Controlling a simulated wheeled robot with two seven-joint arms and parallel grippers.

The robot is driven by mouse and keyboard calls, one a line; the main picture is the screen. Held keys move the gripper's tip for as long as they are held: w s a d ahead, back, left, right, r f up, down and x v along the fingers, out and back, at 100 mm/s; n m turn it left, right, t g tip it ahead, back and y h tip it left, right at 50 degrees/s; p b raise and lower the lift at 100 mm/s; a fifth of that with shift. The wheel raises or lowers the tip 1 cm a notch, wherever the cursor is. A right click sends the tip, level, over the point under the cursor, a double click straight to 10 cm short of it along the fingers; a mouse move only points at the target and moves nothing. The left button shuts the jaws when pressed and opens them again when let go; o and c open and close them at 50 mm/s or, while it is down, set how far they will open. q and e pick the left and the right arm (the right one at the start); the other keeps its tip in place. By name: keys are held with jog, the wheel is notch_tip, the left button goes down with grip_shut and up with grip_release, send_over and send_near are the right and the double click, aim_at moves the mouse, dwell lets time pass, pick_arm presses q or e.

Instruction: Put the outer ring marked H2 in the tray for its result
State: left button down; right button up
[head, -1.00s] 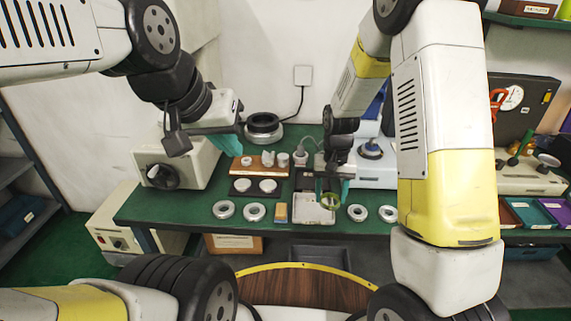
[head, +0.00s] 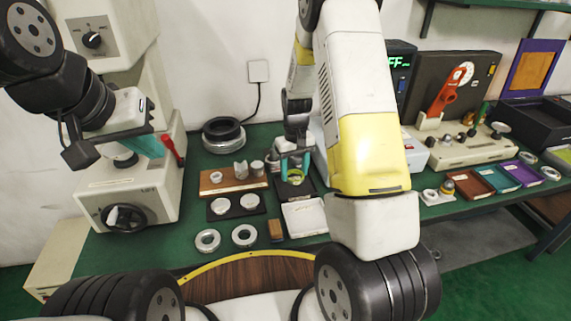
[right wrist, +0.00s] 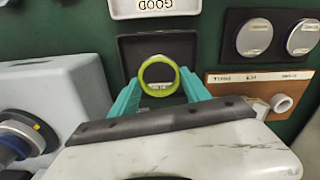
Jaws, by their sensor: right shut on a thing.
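A yellow-green ring (right wrist: 158,76) is held between the teal fingers of my right gripper (right wrist: 158,92). A small marking shows on its near rim, too small to read. In the head view the ring (head: 296,177) and my right gripper (head: 293,163) are over a dark square tray (right wrist: 128,46), behind the white tray. The white tray (right wrist: 125,8) is marked GOOD; it also shows in the head view (head: 318,222). My left gripper (head: 152,145) hangs in front of the left machine, away from the rings; its jaw opening is unclear.
Two metal rings (head: 207,241) lie on the green bench at the front left. A wooden stand (head: 222,184) and a dark pad with two discs (head: 222,214) are left of the trays. Red (head: 468,187), teal (head: 497,179) and purple (head: 524,173) trays stand at the right.

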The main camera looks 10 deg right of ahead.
jog(key=shift+f, duration=1.7)
jog(key=shift+f, duration=0.1)
jog(key=o, duration=1.6)
notch_tip(320, 180, up, 12)
notch_tip(320, 180, up, 7)
jog(key=t, duration=0.1)
send_over(295, 174)
jog(key=s, duration=0.3)
jog(key=s+r+t, duration=0.1)
jog(key=s+r, duration=0.3)
jog(key=s, duration=0.3)
jog(key=s+a+r+m+t+y, duration=0.1)
jog(key=s+r+t, duration=0.1)
jog(key=s+r, duration=0.3)
jog(key=s+a+r+t+y, duration=0.1)
jog(key=s+r, duration=0.4)
jog(key=s, duration=0.5)
jog(key=shift+a+r+m+t, duration=0.15)
jog(key=shift+r+m+t, duration=0.1)
jog(key=shift+m+t, duration=0.25)
